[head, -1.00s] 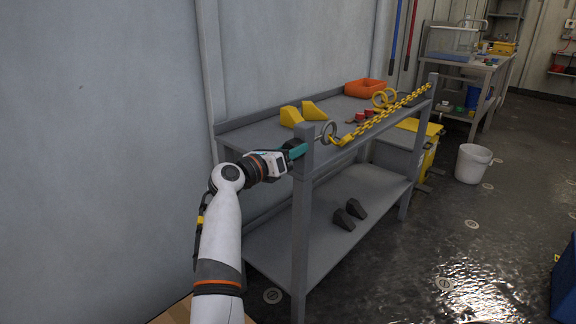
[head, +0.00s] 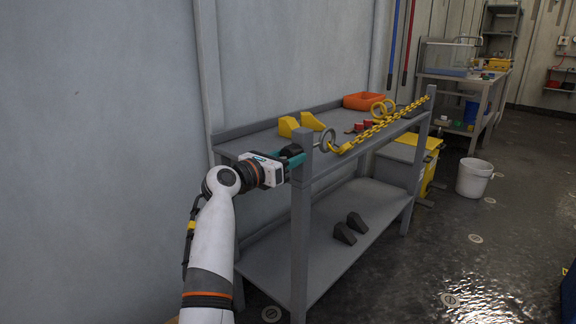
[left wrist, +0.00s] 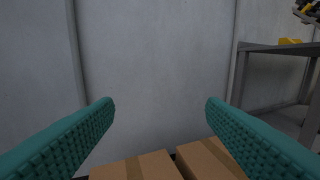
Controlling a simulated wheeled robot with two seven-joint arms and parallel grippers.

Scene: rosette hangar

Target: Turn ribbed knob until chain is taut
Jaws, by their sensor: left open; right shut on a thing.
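My right gripper (head: 296,161) is at the near corner post (head: 301,190) of the grey bench. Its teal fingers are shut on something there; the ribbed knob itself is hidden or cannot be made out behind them. A grey metal ring (head: 327,140) sits just past the post, at the near end of the yellow chain (head: 377,127). The chain runs to the far post (head: 429,108) in a nearly straight line; slight slack cannot be judged. My left gripper (left wrist: 160,106) is open and empty in the left wrist view, facing the wall.
Yellow wedges (head: 288,126), an orange bin (head: 364,101), yellow rings (head: 382,108) and small red pieces (head: 361,126) lie on the bench top. Dark wedges (head: 344,234) lie on its lower shelf. Cardboard boxes (left wrist: 137,167) are below my left gripper. A white bucket (head: 473,178) stands on open floor.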

